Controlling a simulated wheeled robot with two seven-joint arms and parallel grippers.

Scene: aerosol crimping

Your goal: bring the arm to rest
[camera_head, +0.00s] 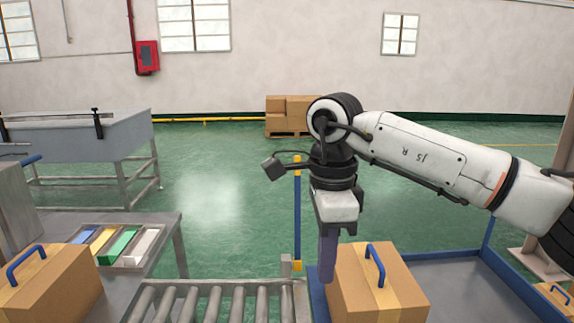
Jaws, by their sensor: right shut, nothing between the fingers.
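My right arm (430,150) comes in from the right and bends down at the wrist. Its gripper (327,275) points downward and is shut, with nothing held. It hangs beside the left side of a cardboard box (375,290) with a blue handle; I cannot tell whether they touch. My left gripper is not in view.
The box stands at a blue-edged metal tray table (455,275). A roller conveyor (215,303) lies left of it. Another handled box (50,285) and a tray of coloured pieces (120,245) are on the left table. A blue post (297,220) stands behind the gripper. Open floor lies beyond.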

